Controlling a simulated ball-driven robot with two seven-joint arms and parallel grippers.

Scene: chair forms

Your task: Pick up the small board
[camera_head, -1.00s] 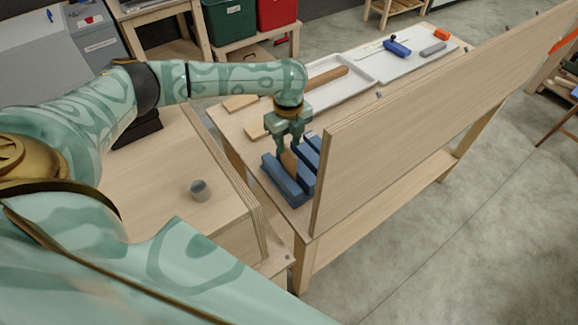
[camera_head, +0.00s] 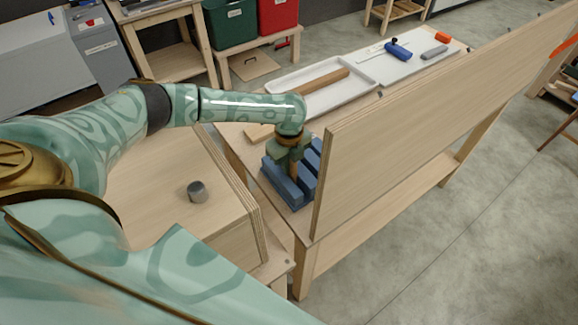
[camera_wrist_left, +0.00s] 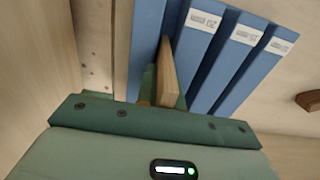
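The small board (camera_head: 294,171) is a thin wooden piece standing upright in a slot of the blue rack (camera_head: 285,189). In the left wrist view the small board (camera_wrist_left: 168,78) rises between the rack's blue bars (camera_wrist_left: 196,52), close against the green palm. My left gripper (camera_head: 291,160) is down at the rack, around the board's upper end. My right gripper is out of view.
A large upright panel (camera_head: 430,115) stands close to the right of the rack. A white tray (camera_head: 362,88) with a wooden strip lies behind on the bench.

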